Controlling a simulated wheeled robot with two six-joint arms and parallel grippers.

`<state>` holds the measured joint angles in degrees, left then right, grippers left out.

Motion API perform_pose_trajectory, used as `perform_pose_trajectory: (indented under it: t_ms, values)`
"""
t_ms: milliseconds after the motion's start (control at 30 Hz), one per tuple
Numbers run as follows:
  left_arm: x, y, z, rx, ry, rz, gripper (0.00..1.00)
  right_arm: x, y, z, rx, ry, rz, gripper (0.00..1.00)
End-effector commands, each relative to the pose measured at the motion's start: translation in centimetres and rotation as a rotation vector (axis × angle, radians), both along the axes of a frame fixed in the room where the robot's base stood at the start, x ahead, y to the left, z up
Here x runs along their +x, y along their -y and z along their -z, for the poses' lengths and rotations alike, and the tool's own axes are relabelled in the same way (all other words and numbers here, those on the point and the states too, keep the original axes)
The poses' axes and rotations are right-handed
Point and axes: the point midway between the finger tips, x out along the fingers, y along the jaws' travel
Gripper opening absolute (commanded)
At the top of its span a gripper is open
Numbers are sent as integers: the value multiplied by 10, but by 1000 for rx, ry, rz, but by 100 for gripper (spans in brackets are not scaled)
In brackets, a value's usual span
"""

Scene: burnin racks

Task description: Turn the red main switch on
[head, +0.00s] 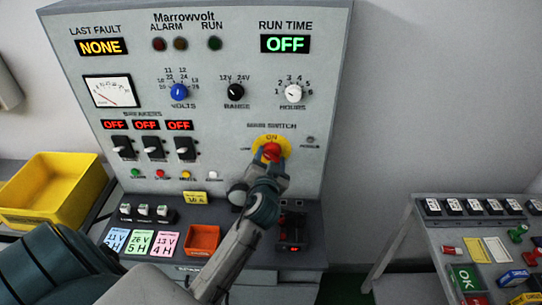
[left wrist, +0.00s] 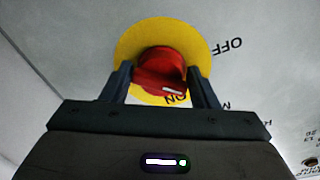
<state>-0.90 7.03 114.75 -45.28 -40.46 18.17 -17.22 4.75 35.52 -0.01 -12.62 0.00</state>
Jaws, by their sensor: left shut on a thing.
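The red main switch (head: 271,151) is a rotary knob on a round yellow plate (head: 283,140), on the upright grey Marrowvolt panel. ON is printed at the top of the plate. My left gripper (head: 268,165) reaches up to the knob from below and hides its lower part. In the left wrist view the red knob (left wrist: 160,72) sits between the fingers of my left gripper (left wrist: 162,85), shut on it. A white mark shows on the knob's near edge, close to the ON print; OFF is printed off to the upper right. My right gripper is not in view.
The run time display (head: 285,44) reads OFF, as do the three breaker displays (head: 147,125). A yellow bin (head: 50,190) stands at left, an orange tray (head: 202,240) below, a second bench (head: 440,250) at right.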

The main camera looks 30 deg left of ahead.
Motion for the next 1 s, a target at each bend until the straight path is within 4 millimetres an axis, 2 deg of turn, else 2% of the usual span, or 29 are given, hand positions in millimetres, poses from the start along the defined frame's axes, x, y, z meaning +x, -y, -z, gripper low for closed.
perform_pose_trajectory:
  t_ms: [600,1000]
  values:
    - [0,0,-8,492,-297,0,32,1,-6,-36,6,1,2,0]
    - [1,0,-8,699,-421,0,32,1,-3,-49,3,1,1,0]
